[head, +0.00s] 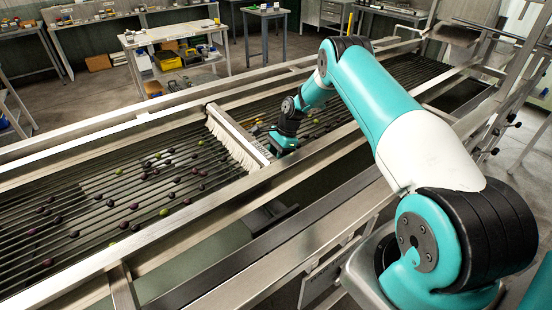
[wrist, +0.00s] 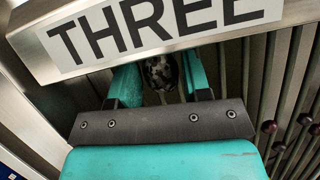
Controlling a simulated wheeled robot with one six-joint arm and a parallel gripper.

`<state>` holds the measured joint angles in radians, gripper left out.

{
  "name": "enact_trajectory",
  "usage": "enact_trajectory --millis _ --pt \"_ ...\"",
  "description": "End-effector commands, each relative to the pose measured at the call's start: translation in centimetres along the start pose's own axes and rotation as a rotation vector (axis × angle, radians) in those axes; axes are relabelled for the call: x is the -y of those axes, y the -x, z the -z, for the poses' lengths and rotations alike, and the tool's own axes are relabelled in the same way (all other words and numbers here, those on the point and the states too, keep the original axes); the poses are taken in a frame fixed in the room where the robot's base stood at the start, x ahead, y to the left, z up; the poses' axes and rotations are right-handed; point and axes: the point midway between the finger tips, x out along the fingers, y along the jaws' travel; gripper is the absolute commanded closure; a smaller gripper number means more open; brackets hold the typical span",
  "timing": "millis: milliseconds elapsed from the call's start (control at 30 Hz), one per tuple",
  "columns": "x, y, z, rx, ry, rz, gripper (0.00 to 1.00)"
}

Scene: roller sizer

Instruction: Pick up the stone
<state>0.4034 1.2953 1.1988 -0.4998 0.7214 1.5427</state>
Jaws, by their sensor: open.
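In the wrist view a dark, pale-speckled stone (wrist: 160,70) lies low between the two teal fingers of my gripper (wrist: 161,82). The fingers stand apart on either side of it. I cannot tell whether either finger touches it. Its upper edge is partly hidden by a bar (wrist: 160,30) lettered THREE. In the head view my gripper (head: 284,140) is low over the roller bed, just right of the brush bar, and its fingertips are hard to make out. The stone cannot be made out there.
The brush bar (head: 240,137) with pale bristles crosses the roller bed (head: 105,190) close to my gripper. Several dark and green olives lie on the rollers, some right of my gripper in the wrist view (wrist: 270,126). Metal rails (head: 165,225) edge the bed. A workbench (head: 172,33) stands behind.

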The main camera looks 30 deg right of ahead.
Motion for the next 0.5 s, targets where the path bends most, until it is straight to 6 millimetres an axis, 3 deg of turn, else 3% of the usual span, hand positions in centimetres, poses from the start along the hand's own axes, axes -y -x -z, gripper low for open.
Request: enact_trajectory --millis 67,200,500 --pt "-0.01 -0.02 0.02 0.0 0.0 0.0 0.58" --pt "-0.02 -0.01 0.02 0.0 0.0 -0.001 0.87" --pt "0.0 0.13 -0.02 0.0 0.0 0.0 0.87"
